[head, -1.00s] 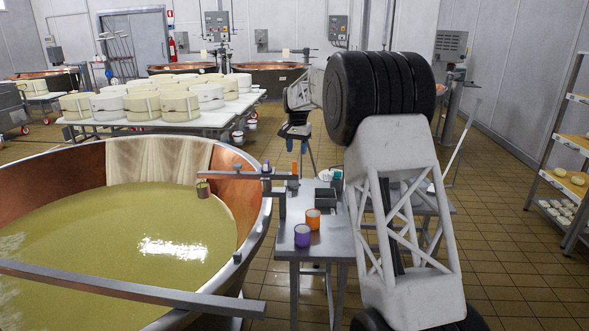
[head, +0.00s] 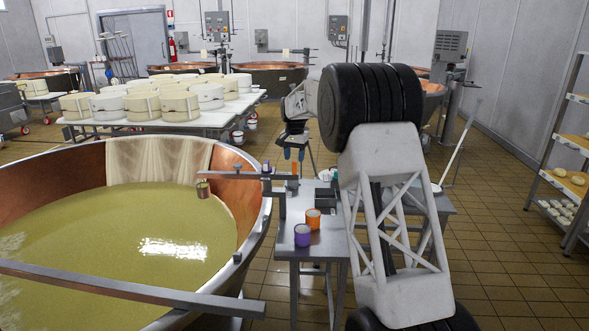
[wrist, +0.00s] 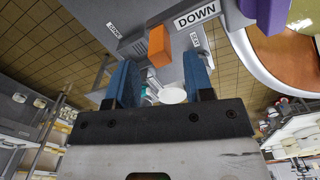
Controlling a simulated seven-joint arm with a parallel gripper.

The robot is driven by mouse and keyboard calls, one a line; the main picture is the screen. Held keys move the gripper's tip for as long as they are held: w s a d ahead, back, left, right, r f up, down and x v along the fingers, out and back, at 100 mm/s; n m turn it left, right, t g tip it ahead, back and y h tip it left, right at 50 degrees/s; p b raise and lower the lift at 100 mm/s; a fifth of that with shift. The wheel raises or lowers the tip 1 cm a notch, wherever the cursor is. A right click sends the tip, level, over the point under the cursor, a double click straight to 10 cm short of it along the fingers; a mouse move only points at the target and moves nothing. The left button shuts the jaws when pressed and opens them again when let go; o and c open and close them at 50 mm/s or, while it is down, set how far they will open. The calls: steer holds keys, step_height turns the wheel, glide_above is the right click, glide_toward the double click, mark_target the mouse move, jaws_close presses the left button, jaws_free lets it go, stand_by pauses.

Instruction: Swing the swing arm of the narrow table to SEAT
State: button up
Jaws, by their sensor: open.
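The narrow table (head: 284,252) is grey and stands right of the copper vat. Its swing arm (head: 235,175) is a grey bar reaching left over the vat, with a small can (head: 203,190) at its left end. A purple piece (head: 266,168) sits on the bar. An upright orange handle (head: 294,168) is at its right end. My gripper (head: 294,154) has blue fingers, open and empty, just above the handle. In the wrist view, the orange handle (wrist: 159,45) appears between and slightly beyond the fingertips (wrist: 160,68), apart from both. A "DOWN" label (wrist: 197,15) shows; smaller labels are hard to read.
The vat (head: 262,215) holds yellowish liquid. A table with white cheese moulds (head: 150,105) is behind. Floor at right is open before the shelves (head: 560,170).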

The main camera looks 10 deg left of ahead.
mark_target(294, 162)
steer(key=shift+f, duration=2.65)
jaws_close()
